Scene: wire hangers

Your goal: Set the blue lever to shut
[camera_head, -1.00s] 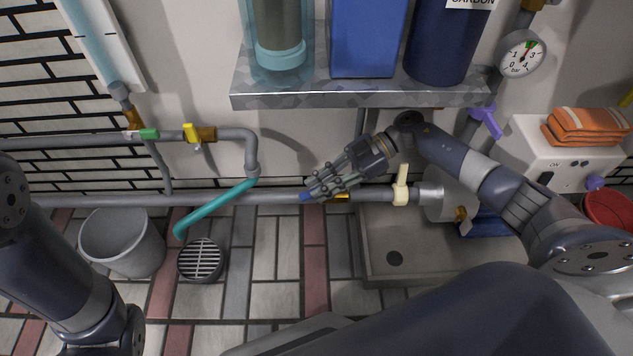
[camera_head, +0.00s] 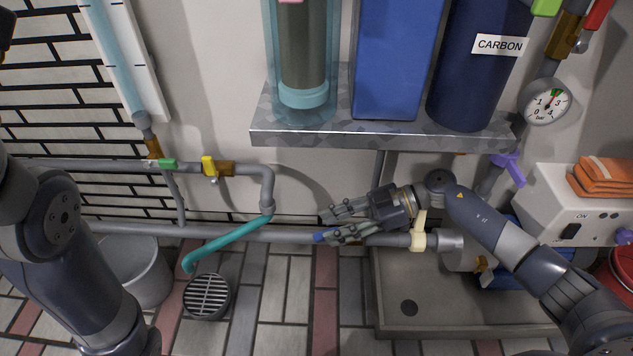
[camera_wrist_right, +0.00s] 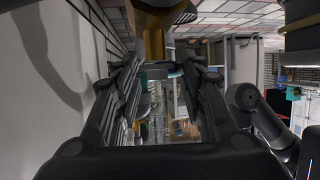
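The blue lever (camera_head: 319,238) shows as a small blue tip at the lower grey pipe, left of the shallow tray. The rest of it is hidden behind my right gripper's fingers. My right gripper (camera_head: 328,224) is open, its fingers pointing left with a gap between them. The lower finger overlaps the blue tip in the head view; I cannot tell whether they touch. In the right wrist view my right gripper (camera_wrist_right: 160,90) has its fingers spread with a clear gap, and the blue lever cannot be made out there. My left gripper is not in view; only the left arm shows.
On the pipes are a green lever (camera_head: 168,163), yellow lever (camera_head: 208,165), cream lever (camera_head: 420,232) and purple lever (camera_head: 509,168). A teal hose (camera_head: 225,243) hangs left. A metal shelf (camera_head: 380,136) with tanks overhangs. A shallow tray (camera_head: 445,325) lies below right.

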